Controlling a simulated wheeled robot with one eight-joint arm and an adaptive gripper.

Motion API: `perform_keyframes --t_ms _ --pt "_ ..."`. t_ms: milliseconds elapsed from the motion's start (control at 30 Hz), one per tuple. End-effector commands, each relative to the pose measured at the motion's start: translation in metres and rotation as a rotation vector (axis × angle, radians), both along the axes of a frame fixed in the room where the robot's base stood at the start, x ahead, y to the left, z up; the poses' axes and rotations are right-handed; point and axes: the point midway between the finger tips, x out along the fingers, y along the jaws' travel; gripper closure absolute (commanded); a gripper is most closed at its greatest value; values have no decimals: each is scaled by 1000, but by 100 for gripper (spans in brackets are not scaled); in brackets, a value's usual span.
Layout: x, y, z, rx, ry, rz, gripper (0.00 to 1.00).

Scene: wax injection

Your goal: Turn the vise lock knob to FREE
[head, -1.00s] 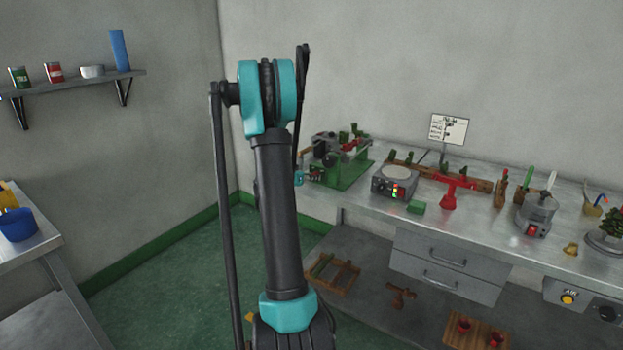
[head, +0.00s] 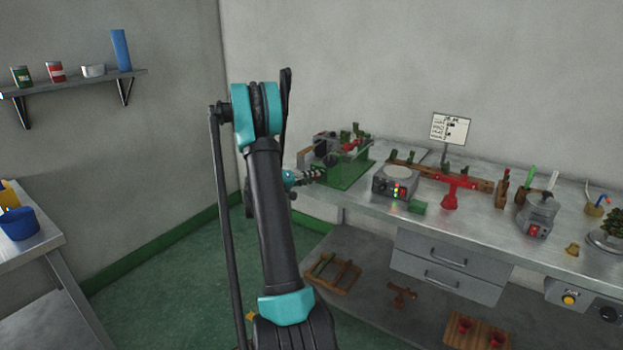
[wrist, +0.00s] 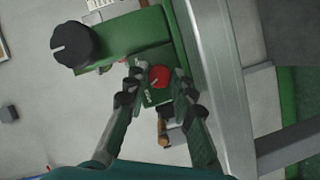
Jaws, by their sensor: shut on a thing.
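The red knob (wrist: 159,76) sits on a green plate of the machine in the wrist view. A white pointer line and small pale lettering show near it, too small to read. My gripper (wrist: 157,82) has one fingertip on each side of the red knob and is shut on it. In the head view my gripper (head: 312,175) reaches the left front of the green machine (head: 352,178). The knob cannot be made out there.
A large black knob (wrist: 72,45) is on the machine at the upper left of the wrist view. The floor before the bench is clear.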

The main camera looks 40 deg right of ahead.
Motion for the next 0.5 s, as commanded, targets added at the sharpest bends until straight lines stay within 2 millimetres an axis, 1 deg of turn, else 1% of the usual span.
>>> perform_keyframes --t_ms 233,500 --pt "1 0 -2 -68 162 1 100" --pt "1 1 -3 -110 266 1 100"
